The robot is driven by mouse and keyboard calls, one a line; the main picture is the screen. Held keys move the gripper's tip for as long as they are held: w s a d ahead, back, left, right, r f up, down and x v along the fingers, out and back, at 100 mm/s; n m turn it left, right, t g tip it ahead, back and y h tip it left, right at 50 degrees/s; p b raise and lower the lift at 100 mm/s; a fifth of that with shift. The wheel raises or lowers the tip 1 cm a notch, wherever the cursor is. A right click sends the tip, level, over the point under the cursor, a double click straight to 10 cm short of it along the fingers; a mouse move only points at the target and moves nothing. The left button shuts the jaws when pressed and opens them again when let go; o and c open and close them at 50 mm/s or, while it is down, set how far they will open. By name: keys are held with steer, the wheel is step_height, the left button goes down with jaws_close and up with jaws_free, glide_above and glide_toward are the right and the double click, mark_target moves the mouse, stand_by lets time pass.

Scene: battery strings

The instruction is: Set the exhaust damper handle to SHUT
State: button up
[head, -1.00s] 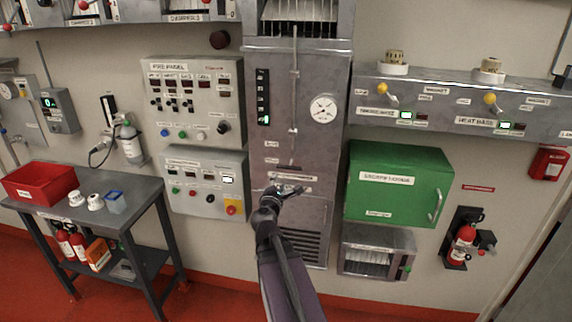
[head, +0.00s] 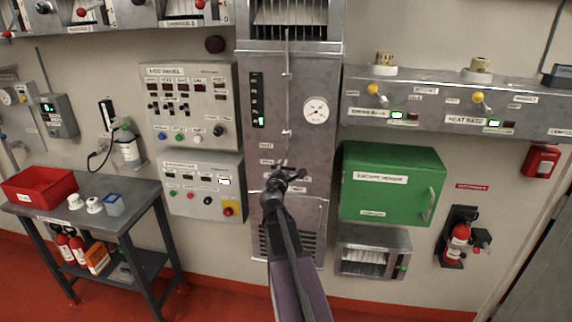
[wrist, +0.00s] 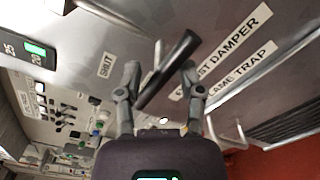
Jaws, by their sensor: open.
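The exhaust damper handle (wrist: 170,68) is a dark bar lying slantwise in the wrist view. My gripper (wrist: 160,72) is open, with one finger on each side of the bar; I cannot tell whether either finger touches it. A SHUT label (wrist: 106,65) is on the grey panel, left of the handle. The EXHAUST DAMPER label (wrist: 232,48) is to its right, partly covered by a finger. In the head view my gripper (head: 284,173) is at the lower middle of the tall metal duct panel (head: 325,150) and hides most of the handle.
A round gauge (head: 315,110) and a vertical rod (head: 288,90) are on the panel above my gripper. A grey control box (head: 203,186) with knobs stands close on the left, a green cabinet (head: 415,190) on the right. A louvred grille is below.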

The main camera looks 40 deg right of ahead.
mark_target(284, 167)
steer(key=shift+x, duration=2.05)
steer(key=shift+c, duration=0.2)
jaws_close()
